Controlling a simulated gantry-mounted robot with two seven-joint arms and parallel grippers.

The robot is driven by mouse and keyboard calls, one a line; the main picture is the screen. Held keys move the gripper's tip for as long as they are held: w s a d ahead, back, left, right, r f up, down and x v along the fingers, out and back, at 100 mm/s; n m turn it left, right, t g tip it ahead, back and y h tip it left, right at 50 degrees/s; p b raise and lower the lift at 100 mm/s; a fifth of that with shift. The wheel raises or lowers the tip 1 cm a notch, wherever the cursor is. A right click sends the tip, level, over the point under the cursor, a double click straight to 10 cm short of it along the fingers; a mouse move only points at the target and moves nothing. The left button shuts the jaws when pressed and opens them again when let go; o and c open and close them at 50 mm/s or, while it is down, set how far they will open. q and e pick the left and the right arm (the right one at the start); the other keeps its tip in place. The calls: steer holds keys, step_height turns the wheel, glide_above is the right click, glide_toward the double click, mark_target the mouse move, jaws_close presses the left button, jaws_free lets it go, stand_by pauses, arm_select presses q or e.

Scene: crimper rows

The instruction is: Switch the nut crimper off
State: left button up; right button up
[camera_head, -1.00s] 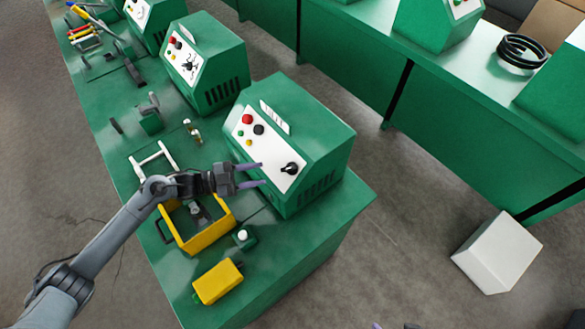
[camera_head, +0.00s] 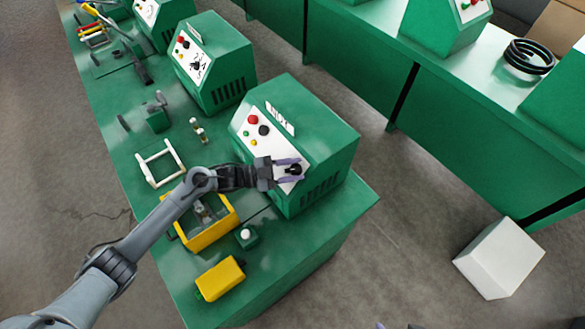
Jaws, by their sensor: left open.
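The nearest green crimper box (camera_head: 315,125) stands on the green bench. Its white sloped panel (camera_head: 253,145) carries a red button (camera_head: 253,119), a black button (camera_head: 264,130), small green and yellow buttons, and a black rotary switch (camera_head: 294,169) at the lower right. I cannot read its label plate (camera_head: 280,119). My left gripper (camera_head: 297,170) is open, with its purple fingers on either side of the black switch. I cannot tell whether they touch it. My right gripper is out of the picture, apart from a possible purple tip at the bottom edge.
A yellow open-topped box (camera_head: 209,237), a small green block with a white button (camera_head: 247,237) and a yellow block (camera_head: 220,279) lie on the bench below my arm. More green boxes (camera_head: 215,62) stand up the row. A white box (camera_head: 500,258) is on the floor.

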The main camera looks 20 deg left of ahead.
arm_select(q)
steer(key=c, duration=0.7)
steer(key=shift+f, duration=0.15)
jaws_close()
